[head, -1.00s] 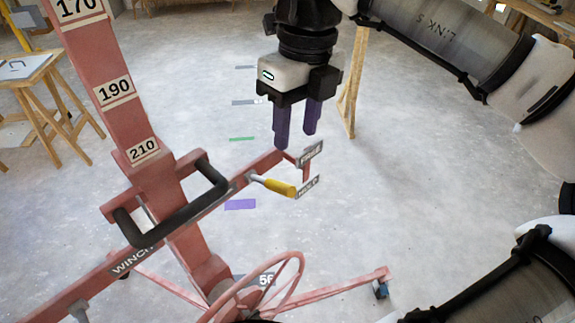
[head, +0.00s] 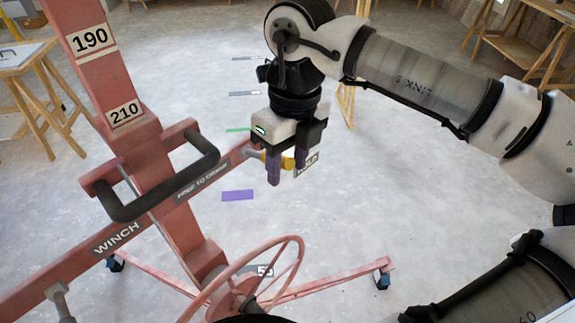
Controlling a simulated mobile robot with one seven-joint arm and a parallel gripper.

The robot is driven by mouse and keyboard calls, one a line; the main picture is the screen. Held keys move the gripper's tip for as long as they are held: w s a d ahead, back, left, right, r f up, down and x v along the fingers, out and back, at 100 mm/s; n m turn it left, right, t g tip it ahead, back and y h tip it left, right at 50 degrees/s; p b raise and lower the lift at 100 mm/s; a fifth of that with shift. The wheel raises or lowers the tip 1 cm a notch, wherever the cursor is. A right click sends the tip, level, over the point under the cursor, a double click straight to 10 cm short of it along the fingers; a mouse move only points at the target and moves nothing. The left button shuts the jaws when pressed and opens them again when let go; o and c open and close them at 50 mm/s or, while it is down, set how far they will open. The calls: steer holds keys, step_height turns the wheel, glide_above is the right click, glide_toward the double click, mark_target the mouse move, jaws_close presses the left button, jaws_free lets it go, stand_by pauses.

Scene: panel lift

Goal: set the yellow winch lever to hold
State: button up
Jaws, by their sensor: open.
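The yellow winch lever (head: 288,162) sticks out from the end of the red winch beam on a metal shank (head: 252,153). My gripper (head: 287,174) points down at the lever, with its two purple fingers apart. The yellow grip shows between the fingers, partly hidden by the near one. I cannot tell whether either finger touches it. The HOLD label (head: 309,162) stands just right of the far finger, partly covered. The other label by the lever is hidden behind my gripper.
The red lift mast (head: 150,150) carries a black handle (head: 165,190) on the left. A red handwheel (head: 262,272) is below, and a red leg with a caster (head: 381,279) reaches right. The floor right of the lever is clear. Wooden trestles stand at the edges.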

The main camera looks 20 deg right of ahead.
steer(key=shift+c, duration=0.4)
jaws_close()
